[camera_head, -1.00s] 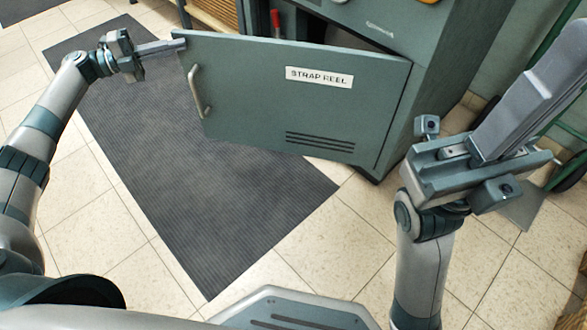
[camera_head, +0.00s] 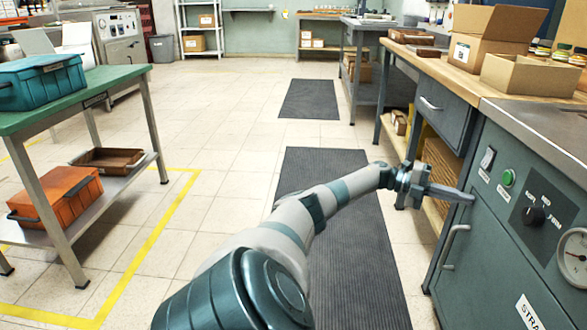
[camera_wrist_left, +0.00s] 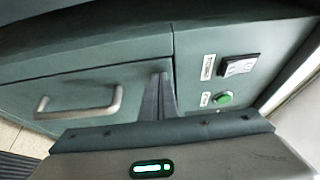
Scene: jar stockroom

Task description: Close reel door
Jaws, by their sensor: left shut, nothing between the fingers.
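The reel door (camera_head: 490,272) is the grey-green panel at the right edge of the head view, with a bar handle (camera_head: 452,246) and a partly cut-off label (camera_head: 528,312). It looks flush with the cabinet front, or nearly so; a small gap cannot be ruled out. In the left wrist view the door (camera_wrist_left: 60,84) meets the control panel at a thin dark seam. My left gripper (camera_head: 471,197) is shut and empty, its fingertips at the door's upper edge, above the handle. Whether they touch is unclear. My right gripper is out of view.
The control panel (camera_head: 550,207) with a switch, green button, knob and gauge is above the door. A workbench with open cardboard boxes (camera_head: 497,38) stands beyond. Dark mats (camera_head: 350,235) cover the floor in front. A green table (camera_head: 95,95) with bins stands left.

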